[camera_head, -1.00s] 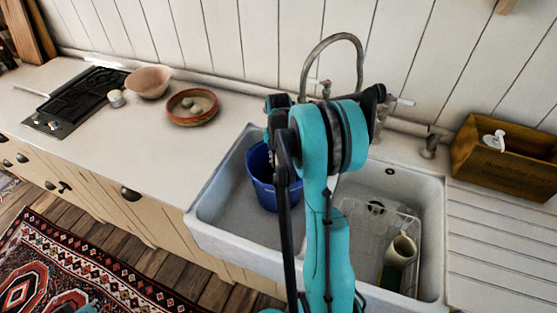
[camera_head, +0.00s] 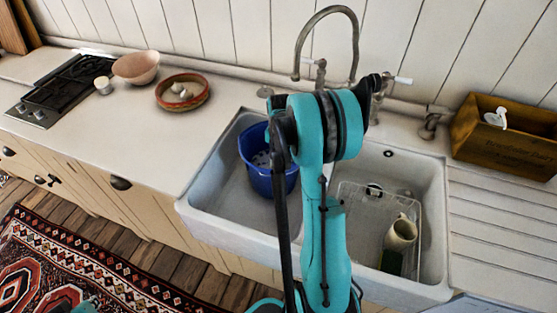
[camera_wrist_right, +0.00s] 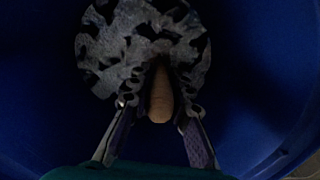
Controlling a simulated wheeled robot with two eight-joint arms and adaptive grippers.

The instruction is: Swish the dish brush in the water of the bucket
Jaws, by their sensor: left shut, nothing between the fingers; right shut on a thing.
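The blue bucket (camera_head: 262,180) stands in the left part of the white sink, partly hidden behind my right arm. A pale speckled patch shows inside it. In the right wrist view, the bucket's dark blue inner wall (camera_wrist_right: 265,90) surrounds my right gripper (camera_wrist_right: 160,104). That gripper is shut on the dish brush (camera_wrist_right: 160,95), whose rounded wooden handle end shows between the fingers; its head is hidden. A mottled grey disc, perhaps the water (camera_wrist_right: 120,50), lies beyond it. My left gripper (camera_head: 86,306) shows only partly at the lower left edge, over the rug, shut and empty.
The sink's right part holds a wire rack (camera_head: 352,210) with a cream mug (camera_head: 400,235). A curved faucet (camera_head: 325,12) rises behind. A wooden box (camera_head: 505,145) stands right, on the counter. A bowl (camera_head: 135,68) and a dish (camera_head: 170,98) stand left.

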